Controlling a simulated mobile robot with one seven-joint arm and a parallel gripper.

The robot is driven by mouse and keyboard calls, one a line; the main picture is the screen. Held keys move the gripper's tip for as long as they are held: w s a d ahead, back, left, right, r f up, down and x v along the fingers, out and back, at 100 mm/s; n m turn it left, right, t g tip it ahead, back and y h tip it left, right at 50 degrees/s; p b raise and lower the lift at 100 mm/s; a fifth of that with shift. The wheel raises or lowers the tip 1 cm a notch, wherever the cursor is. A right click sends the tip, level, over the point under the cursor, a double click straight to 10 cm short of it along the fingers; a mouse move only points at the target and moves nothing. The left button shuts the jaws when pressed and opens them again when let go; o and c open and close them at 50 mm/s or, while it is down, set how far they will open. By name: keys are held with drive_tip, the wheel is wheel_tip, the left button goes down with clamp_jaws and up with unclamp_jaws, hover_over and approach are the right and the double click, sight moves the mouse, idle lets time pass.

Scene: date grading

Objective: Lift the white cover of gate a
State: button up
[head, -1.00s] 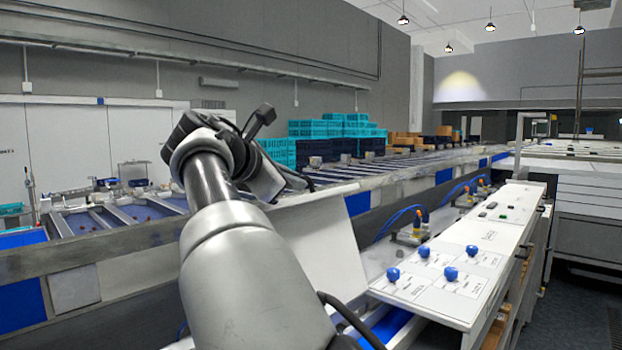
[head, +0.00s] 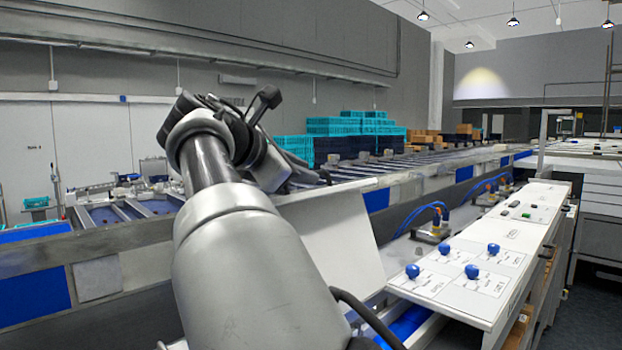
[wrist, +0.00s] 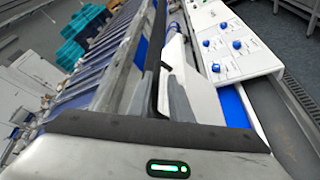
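A white sheet cover (head: 335,245) stands tilted in the middle of the head view, beside the conveyor side and left of the control panel. I cannot read a gate label on it. My arm hides its left part. A pale panel (wrist: 200,95), probably the cover, lies just right of the finger; contact cannot be told. In the head view my arm and wrist reach above and left of the cover, and the fingertips are hidden.
A white control panel (head: 465,280) with several blue knobs stands to the right. Blue hoses (head: 432,212) run beside it. The long roller conveyor (head: 370,168) extends to the back, with teal crates (head: 340,125) beyond it. Grey floor (head: 590,320) is open at far right.

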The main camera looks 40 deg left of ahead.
drive_tip(key=v, duration=1.3)
drive_tip(key=shift+s+f, duration=0.1)
drive_tip(key=shift+s, duration=0.2)
